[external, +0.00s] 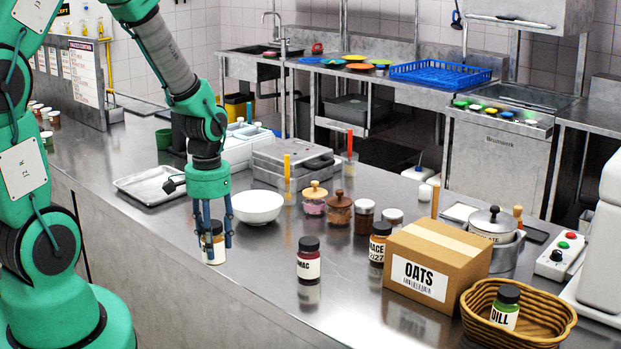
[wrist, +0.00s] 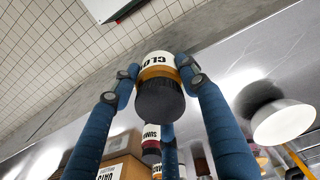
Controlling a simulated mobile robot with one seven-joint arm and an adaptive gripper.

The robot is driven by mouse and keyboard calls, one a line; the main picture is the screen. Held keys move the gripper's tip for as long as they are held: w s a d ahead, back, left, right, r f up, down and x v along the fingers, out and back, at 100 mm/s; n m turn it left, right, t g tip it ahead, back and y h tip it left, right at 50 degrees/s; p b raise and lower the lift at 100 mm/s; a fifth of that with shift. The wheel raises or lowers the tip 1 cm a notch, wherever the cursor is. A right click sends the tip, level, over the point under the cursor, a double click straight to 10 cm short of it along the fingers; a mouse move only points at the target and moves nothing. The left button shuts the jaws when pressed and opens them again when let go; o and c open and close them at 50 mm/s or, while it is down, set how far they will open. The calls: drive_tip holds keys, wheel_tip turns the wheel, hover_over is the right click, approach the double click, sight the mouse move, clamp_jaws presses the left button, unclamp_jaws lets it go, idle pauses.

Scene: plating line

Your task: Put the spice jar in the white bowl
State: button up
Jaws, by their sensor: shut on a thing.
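A spice jar (external: 213,247) with a white label, amber contents and a dark lid is between the blue fingers of my gripper (external: 217,243), which is shut on it. In the wrist view the jar (wrist: 157,70) has "CLO" readable on its label, and fingers press it from the sides. The jar is upright at the counter's near side; I cannot tell whether it touches the counter. The white bowl (external: 258,208) stands just behind and to the right of the jar, with no contents visible. It also shows in the wrist view (wrist: 283,122) at the right.
A SUMAC jar (external: 309,265), a MACE jar (external: 379,246) and an OATS box (external: 437,260) stand to the right. A basket (external: 547,317) holds a DILL jar (external: 505,307).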

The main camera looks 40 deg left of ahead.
sight(256, 200)
drive_tip(key=w+a+r+p, duration=0.1)
drive_tip(key=w+a+p, duration=0.2)
drive_tip(key=w+a, duration=0.3)
drive_tip(key=w+a+r+p, duration=0.2)
drive_tip(key=w+a+p, duration=0.2)
drive_tip(key=w, duration=1)
drive_tip(key=w+a+r+p, duration=0.1)
drive_tip(key=w+a+p, duration=0.2)
drive_tip(key=w+a, duration=0.6)
drive_tip(key=shift+w+r+m, duration=0.3)
drive_tip(key=shift+w+m, duration=0.1)
drive_tip(key=shift+w, duration=0.2)
drive_tip(key=shift+f+p, duration=0.6)
drive_tip(key=shift+f, duration=2.5)
drive_tip(key=shift+f, duration=1.9)
drive_tip(key=shift+f, duration=0.2)
